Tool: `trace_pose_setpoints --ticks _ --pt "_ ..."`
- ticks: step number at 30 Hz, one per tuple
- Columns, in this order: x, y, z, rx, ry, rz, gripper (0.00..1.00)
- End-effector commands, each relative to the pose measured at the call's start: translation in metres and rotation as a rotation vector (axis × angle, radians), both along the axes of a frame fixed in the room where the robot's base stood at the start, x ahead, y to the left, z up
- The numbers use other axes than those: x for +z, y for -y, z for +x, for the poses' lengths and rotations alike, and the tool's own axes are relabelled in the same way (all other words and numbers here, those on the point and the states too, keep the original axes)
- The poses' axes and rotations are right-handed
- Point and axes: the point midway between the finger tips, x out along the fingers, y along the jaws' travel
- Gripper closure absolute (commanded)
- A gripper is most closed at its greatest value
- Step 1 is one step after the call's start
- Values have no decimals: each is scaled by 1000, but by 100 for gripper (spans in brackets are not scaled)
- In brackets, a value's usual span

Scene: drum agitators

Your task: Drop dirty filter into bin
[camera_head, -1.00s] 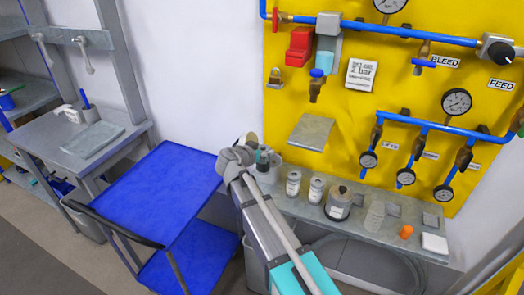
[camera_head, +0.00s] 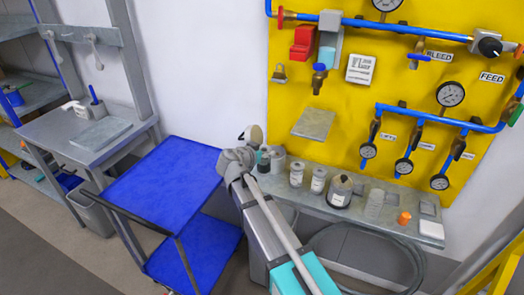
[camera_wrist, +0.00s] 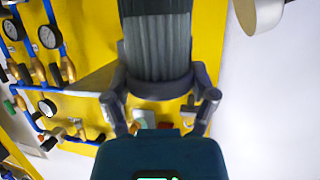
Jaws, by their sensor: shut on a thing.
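In the wrist view my gripper (camera_wrist: 162,88) is shut around one end of a dark grey, ribbed cylinder, the dirty filter (camera_wrist: 158,45). One finger lies on each side of it, and its far end runs out of the top of the frame. In the head view my gripper (camera_head: 263,160) is above the left end of the wall shelf, partly hidden by my own wrist; I cannot make out the filter clearly there. A grey bin (camera_head: 97,214) stands on the floor at the left, partly behind the blue trolley and well away from my gripper.
The blue two-level trolley (camera_head: 165,186) has a bare top. The shelf (camera_head: 375,226) under the yellow panel (camera_head: 400,90) holds several jars and an orange item (camera_head: 404,217). A grey bench (camera_head: 85,150) stands at the left. A pale round object (camera_wrist: 262,12) is near the filter.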

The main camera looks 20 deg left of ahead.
Motion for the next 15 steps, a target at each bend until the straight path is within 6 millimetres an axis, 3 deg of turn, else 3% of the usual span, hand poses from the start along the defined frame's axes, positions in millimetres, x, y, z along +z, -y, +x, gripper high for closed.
trace_pose_setpoints --ticks 8,15 --pt "-6 35 0 -60 -29 19 74" --pt "-14 81 -2 -142 -68 45 74"
